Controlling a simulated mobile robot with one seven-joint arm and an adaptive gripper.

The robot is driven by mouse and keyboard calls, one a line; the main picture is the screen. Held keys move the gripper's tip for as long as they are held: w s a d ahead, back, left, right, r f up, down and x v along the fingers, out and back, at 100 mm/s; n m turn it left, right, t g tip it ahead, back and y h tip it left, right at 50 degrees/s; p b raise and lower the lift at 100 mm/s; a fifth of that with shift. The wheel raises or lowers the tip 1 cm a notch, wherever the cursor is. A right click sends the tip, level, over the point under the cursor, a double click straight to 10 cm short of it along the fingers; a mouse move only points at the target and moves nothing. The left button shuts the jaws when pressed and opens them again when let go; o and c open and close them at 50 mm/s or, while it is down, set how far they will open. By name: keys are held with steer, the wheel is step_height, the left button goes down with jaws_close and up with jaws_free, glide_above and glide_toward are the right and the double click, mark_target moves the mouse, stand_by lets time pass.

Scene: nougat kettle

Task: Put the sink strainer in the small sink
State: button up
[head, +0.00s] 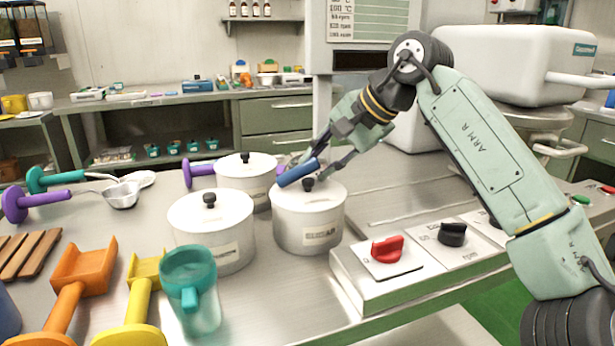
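I cannot make out a sink strainer or a small sink in this view. My gripper (318,170) points down and left, above the lid of the pot marked SUGAR (309,228). Its two dark fingers look spread. A short dark-blue cylinder (298,173) shows at the fingertips, over the back left of that lid. I cannot tell whether the fingers hold it, or whether it is part of a larger thing.
Two more lidded white pots (211,233) (247,175) stand close by. A teal jug (190,290), an orange scoop (80,280) and a yellow scoop (140,300) are in front. Purple- and teal-handled ladles lie left. A control box with a red knob (387,249) stands right.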

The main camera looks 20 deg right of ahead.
jaws_close()
stand_by(0.8)
